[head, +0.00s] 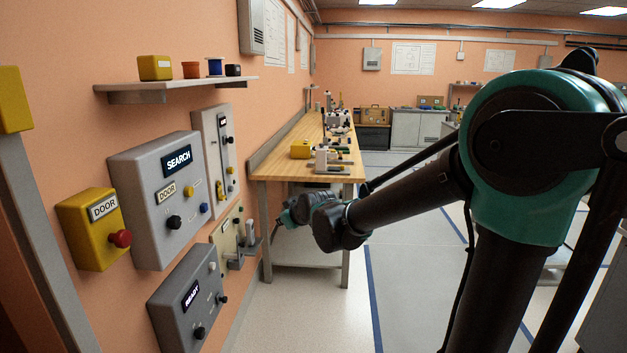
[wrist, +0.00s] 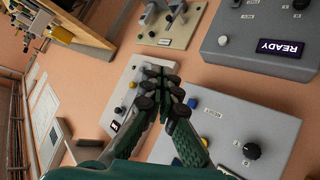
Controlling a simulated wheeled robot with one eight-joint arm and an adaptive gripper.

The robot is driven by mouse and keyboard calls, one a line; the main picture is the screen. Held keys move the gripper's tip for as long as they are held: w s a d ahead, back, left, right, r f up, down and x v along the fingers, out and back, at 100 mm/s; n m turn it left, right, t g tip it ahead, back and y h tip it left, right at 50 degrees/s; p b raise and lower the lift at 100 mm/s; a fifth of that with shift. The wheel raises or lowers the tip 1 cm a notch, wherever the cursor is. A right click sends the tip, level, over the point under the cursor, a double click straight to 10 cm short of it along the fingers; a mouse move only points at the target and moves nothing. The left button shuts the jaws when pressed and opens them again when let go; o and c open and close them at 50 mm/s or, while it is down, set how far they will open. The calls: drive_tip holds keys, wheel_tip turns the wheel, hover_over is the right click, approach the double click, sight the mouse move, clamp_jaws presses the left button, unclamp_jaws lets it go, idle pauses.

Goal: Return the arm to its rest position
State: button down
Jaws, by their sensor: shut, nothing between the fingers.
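My arm stretches from the right of the head view across to the left, with its wrist end in front of the wall panels. My gripper (wrist: 163,88) shows in the wrist view with its dark fingers together and nothing between them. It appears in front of the light grey panel (wrist: 116,84); the gap to the panel is hard to judge. In the head view the fingers are too small to make out clearly.
On the left wall are the SEARCH box (head: 147,216), a yellow DOOR box (head: 88,238) with a red button, the READY box (head: 178,311) and a shelf (head: 180,85). A wooden bench (head: 266,168) with several items stands beyond. The floor (head: 410,290) right of the bench looks clear.

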drive_tip(key=s+d+f+m+g+h, duration=0.1)
drive_tip(key=s+d+f+m, duration=0.2)
drive_tip(key=d, duration=0.4)
drive_tip(key=s+d+f+g+h, duration=0.1)
drive_tip(key=s+d+f+h, duration=0.1)
drive_tip(key=s+d+f, duration=0.3)
drive_tip(key=s+d+f+m+h, duration=0.1)
drive_tip(key=s+d+f+m, duration=0.15)
drive_tip(key=d, duration=0.55)
drive_tip(key=s+d+f+m+g+h, duration=0.1)
drive_tip(key=s+d+f+m, duration=0.1)
drive_tip(key=s+d, duration=0.3)
drive_tip(key=s+d+f+m+g, duration=0.2)
drive_tip(key=s+d+f, duration=0.2)
drive_tip(key=s, duration=0.6)
drive_tip(key=shift+d+f+g+h, duration=0.3)
drive_tip(key=shift+d+f+h, duration=0.1)
drive_tip(key=shift+f, duration=0.4)
drive_tip(key=shift+a, duration=0.1)
